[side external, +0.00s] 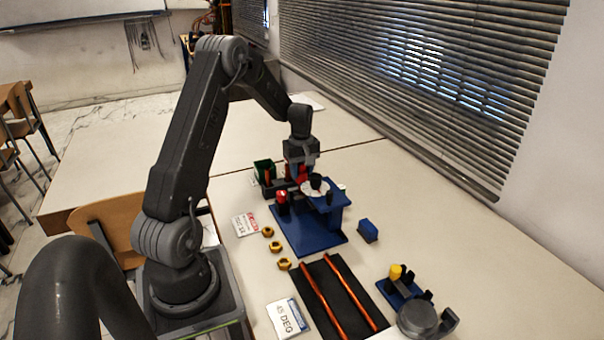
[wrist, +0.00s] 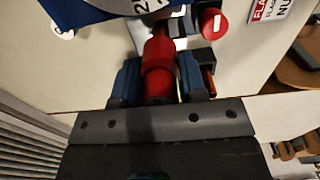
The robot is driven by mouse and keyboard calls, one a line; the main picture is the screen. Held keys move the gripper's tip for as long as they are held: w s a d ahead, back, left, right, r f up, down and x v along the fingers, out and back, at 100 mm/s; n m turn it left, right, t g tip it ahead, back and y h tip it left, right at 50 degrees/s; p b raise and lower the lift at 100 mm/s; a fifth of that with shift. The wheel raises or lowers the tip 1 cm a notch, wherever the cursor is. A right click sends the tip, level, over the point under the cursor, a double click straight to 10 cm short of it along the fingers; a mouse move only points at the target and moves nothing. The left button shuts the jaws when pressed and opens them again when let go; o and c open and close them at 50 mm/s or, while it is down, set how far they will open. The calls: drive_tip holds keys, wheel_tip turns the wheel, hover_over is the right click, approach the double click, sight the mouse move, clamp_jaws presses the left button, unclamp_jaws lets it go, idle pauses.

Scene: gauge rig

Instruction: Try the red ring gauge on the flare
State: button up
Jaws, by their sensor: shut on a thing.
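The red gauge (wrist: 160,68), a stepped red cylinder in the wrist view, sits between the blue fingers of my gripper (wrist: 158,82), which is shut on it. In the side view my gripper (side external: 301,166) points down over the back of the blue rig (side external: 318,238), with the red gauge (side external: 303,174) below it. Whether the gauge touches the rig, and its ring opening, I cannot tell. A second red round piece (side external: 282,196) stands at the rig's left; a red disc also shows in the wrist view (wrist: 214,23). I cannot make out the flare.
A white dial (side external: 313,188) is on the rig beside my gripper. Several brass nuts (side external: 275,246), copper tubes on a black mat (side external: 345,290), a blue block (side external: 368,230) and a yellow-topped tool (side external: 396,272) lie nearer the camera.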

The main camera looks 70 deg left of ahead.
drive_tip(key=shift+r, duration=0.15)
drive_tip(key=shift+r, duration=2.9)
